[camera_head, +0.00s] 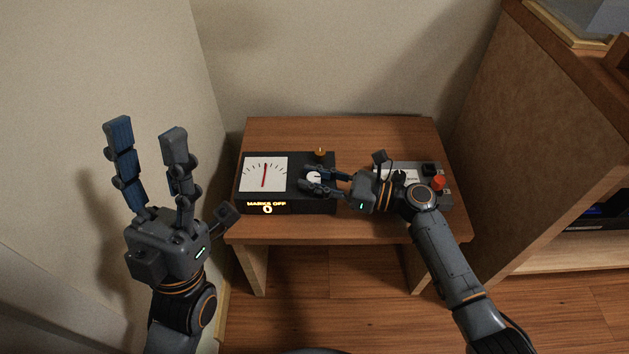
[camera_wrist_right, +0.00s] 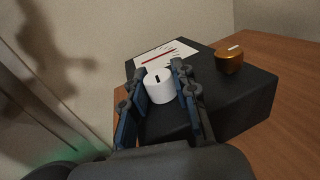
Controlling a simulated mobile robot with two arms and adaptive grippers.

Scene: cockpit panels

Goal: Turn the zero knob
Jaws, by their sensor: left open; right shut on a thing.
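A black meter box (camera_head: 286,205) stands on a small wooden table, with a white dial (camera_head: 263,174) and a red needle pointing about straight up. A white knob (camera_head: 312,177) with a dark mark sits on the box's top, right of the dial. My right gripper (camera_head: 309,178) reaches in from the right, its fingers on both sides of the white knob. In the right wrist view the white knob (camera_wrist_right: 159,87) shows between the blue-padded fingers. An orange-brown knob (camera_head: 320,153) stands behind it. My left gripper (camera_head: 145,128) is open and empty, raised left of the table.
The wooden table (camera_head: 290,132) is bare behind the box. A grey unit (camera_head: 447,199) with a red knob (camera_head: 438,183) stands at the right, partly hidden by my right arm. Walls close in at left and back; a wooden cabinet (camera_head: 545,140) stands right.

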